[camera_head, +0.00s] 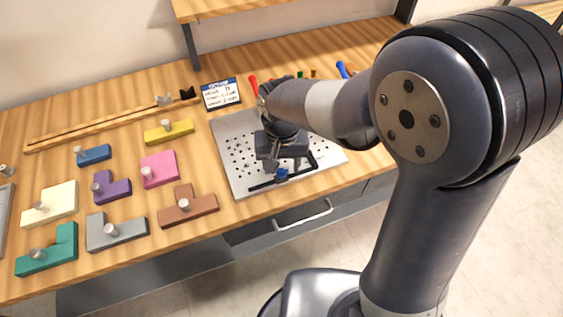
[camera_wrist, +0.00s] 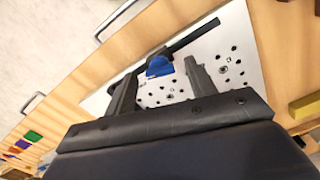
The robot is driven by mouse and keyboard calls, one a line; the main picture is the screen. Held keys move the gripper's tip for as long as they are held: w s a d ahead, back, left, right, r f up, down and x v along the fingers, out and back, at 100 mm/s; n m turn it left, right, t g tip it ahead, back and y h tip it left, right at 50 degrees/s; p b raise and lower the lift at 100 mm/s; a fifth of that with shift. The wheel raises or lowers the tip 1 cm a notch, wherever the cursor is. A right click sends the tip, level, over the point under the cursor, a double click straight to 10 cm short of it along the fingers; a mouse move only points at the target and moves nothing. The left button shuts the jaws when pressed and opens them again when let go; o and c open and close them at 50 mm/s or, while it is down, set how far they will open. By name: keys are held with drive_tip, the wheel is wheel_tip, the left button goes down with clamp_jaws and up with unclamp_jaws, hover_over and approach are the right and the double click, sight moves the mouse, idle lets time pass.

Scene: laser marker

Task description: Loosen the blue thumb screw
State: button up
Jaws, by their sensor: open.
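The blue thumb screw (camera_head: 282,173) sits on a black bar along the front part of the perforated metal plate (camera_head: 232,158). My gripper (camera_wrist: 158,74) is open and empty. In the head view, my gripper (camera_head: 281,163) hangs over the plate just behind the screw. I cannot tell whether the fingertips are level with the screw or still above it. My gripper and forearm hide much of the plate's middle.
Several coloured blocks with pegs, such as the brown one (camera_head: 187,207) and the pink one (camera_head: 160,168), lie left of the plate. A small blue-and-white sign (camera_head: 220,94) stands behind it. Red and blue-handled tools lie at the back. A drawer handle (camera_head: 303,215) is below the front edge.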

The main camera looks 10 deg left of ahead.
sight(281, 169)
drive_tip(key=shift+c, duration=0.4)
drive_tip(key=c, duration=0.9)
drive_tip(key=shift+n, duration=1.8)
drive_tip(key=o, duration=1)
wheel_tip(281, 169, up, 11)
drive_tip(key=shift+f, duration=0.1)
drive_tip(key=shift+f, duration=0.1)
